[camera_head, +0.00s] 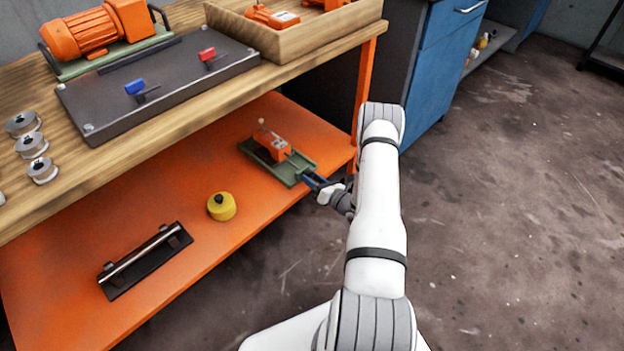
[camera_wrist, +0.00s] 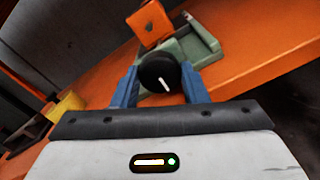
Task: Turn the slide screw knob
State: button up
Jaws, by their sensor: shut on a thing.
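The slide screw knob (camera_wrist: 160,75) is round and black with a white line on its face. In the wrist view it sits between the two blue fingers of my gripper (camera_wrist: 160,88), which is shut on it. The white line is tilted a little from upright. Behind the knob is the green slide base (camera_wrist: 192,47) with an orange block (camera_wrist: 150,22) on it. In the head view the green base (camera_head: 290,174) and orange block (camera_head: 278,148) lie on the orange lower shelf. My gripper (camera_head: 312,180) reaches its near end, and the knob is hidden there.
A yellow round weight (camera_head: 222,206) and a black holder with a metal rod (camera_head: 146,260) lie on the orange shelf (camera_head: 60,300). The wooden tabletop (camera_head: 190,115) overhangs it. An orange table leg (camera_head: 365,90) stands close to my arm. Floor at right is clear.

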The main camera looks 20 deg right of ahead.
jog(key=shift+m, duration=0.3)
jog(key=o, duration=1)
